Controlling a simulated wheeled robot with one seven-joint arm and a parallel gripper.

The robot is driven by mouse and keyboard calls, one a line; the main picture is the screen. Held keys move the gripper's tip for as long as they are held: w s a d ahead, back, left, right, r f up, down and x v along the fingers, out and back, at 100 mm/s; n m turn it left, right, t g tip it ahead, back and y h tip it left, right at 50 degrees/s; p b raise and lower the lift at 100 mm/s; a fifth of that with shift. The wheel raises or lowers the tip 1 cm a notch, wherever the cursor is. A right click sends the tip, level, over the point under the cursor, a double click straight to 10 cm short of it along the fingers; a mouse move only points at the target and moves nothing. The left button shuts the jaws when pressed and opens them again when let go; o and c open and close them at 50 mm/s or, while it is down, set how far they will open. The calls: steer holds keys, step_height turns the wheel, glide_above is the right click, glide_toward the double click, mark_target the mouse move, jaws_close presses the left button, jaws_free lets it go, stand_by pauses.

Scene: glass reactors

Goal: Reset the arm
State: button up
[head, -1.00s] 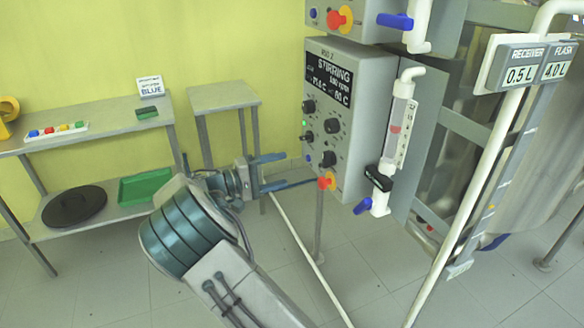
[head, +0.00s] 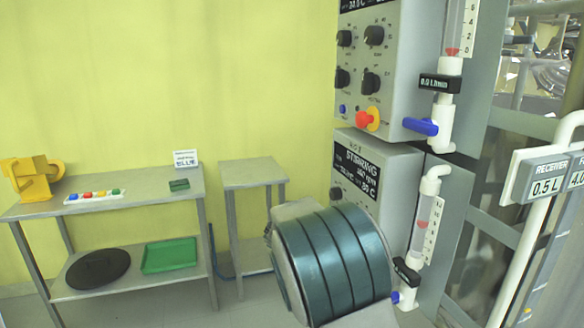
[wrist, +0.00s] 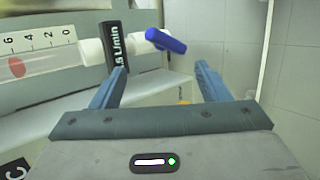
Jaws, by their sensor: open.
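My gripper (wrist: 160,85) shows in the wrist view with its two blue fingers wide apart and nothing between them. In the head view the thick banded link of my arm (head: 335,262) covers the lower middle. My gripper is hidden there.
The stirring control box (head: 375,160) and the box above it (head: 385,60) stand right of centre. A flowmeter (head: 425,225) hangs beside them. A metal shelf (head: 150,206) with a green tray (head: 169,255) and an empty small table (head: 250,172) stand left. Floor shows between.

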steer(key=s+r+m+t+y+p, duration=0.1)
steer(key=s+r+y+p, duration=0.2)
steer(key=s, duration=0.9)
steer(key=s+r+m+t+y+p, duration=0.1)
steer(key=s+r+y+p, duration=0.3)
steer(key=s, duration=0.8)
step_height(320, 180, up, 2)
steer(key=y, duration=0.3)
steer(key=shift+s+r+y, duration=0.2)
steer(key=shift+r+y, duration=0.05)
steer(key=shift+y, duration=0.15)
